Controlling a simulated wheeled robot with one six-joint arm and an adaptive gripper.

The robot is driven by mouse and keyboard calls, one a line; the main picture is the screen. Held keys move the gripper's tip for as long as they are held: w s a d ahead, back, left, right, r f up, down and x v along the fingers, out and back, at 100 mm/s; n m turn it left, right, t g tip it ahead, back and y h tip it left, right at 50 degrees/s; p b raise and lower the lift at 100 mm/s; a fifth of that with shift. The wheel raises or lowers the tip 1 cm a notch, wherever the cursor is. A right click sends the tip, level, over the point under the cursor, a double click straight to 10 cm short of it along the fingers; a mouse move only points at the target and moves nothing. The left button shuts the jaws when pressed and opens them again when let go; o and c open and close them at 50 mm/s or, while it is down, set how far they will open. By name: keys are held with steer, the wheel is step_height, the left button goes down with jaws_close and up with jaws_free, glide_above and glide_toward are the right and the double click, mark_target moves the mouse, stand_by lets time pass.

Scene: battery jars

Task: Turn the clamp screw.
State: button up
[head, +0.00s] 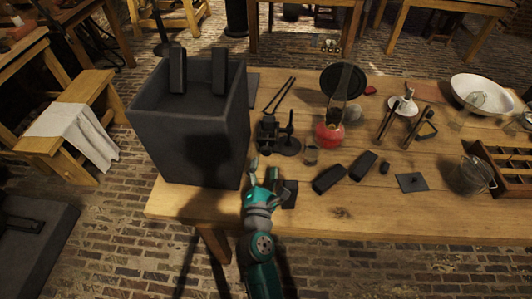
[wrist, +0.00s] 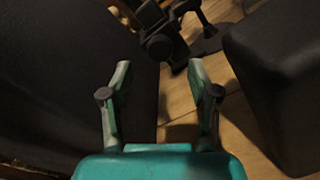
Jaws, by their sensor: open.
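A dark clamp (head: 268,130) stands on the table just right of the large black box. In the wrist view the dark clamp and its rounded screw end (wrist: 160,45) show at the top, ahead of the fingertips. I cannot make out the screw's thread. My gripper (wrist: 159,70) is open and empty, its two fingers spread with a gap between them. It also shows in the head view (head: 262,169), at the table's front edge, nearer than the clamp and apart from it.
The large black box (head: 190,135) stands close on my gripper's left. A dark block (wrist: 285,80) is close on its right. Bare tabletop (head: 390,215) runs along the front.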

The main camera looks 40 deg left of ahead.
mark_target(266, 154)
steer(key=shift+x, duration=3.1)
jaws_close()
